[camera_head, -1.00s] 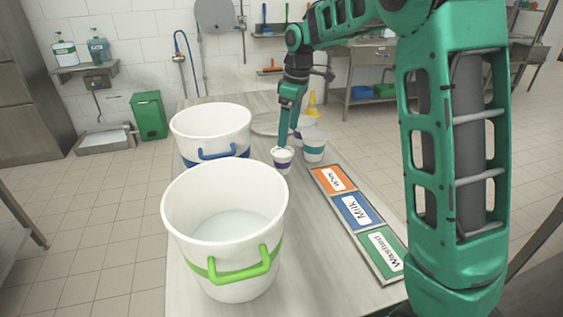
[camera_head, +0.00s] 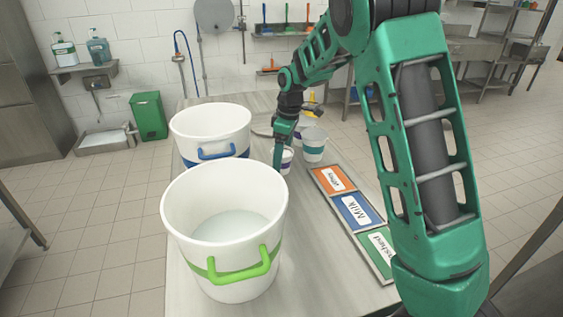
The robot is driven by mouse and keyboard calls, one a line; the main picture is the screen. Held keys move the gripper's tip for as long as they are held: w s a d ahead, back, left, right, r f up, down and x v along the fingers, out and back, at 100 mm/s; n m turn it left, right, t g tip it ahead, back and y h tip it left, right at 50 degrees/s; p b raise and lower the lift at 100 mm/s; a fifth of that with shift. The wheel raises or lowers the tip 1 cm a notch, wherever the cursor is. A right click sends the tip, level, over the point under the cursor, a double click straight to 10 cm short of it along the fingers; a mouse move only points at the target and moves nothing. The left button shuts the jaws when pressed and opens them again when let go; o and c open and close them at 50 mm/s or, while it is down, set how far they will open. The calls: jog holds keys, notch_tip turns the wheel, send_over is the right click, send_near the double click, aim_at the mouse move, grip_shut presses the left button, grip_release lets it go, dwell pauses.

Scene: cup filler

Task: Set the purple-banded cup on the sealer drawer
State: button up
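A small white cup with a purple band (camera_head: 288,160) stands on the steel table (camera_head: 320,235), just right of the blue-handled bucket. My gripper (camera_head: 278,164) points down at its near left side and covers part of it. Whether the fingers touch the cup or are open or shut is too small to tell. A larger white cup with a teal band (camera_head: 314,146) stands just behind and to the right. Another white cup (camera_head: 304,124) shows partly behind that, its band mostly hidden. I cannot make out a sealer drawer in this view.
A white bucket with a green handle (camera_head: 225,225) holds pale liquid at the near left. A bucket with a blue handle (camera_head: 210,130) stands behind it. A tray of orange, blue and green labelled panels (camera_head: 356,212) lies right of the cups, partly behind my arm.

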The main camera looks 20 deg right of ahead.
jog(key=shift+f, duration=0.25)
jog(key=c, duration=1.3)
jog(key=shift+c, duration=0.2)
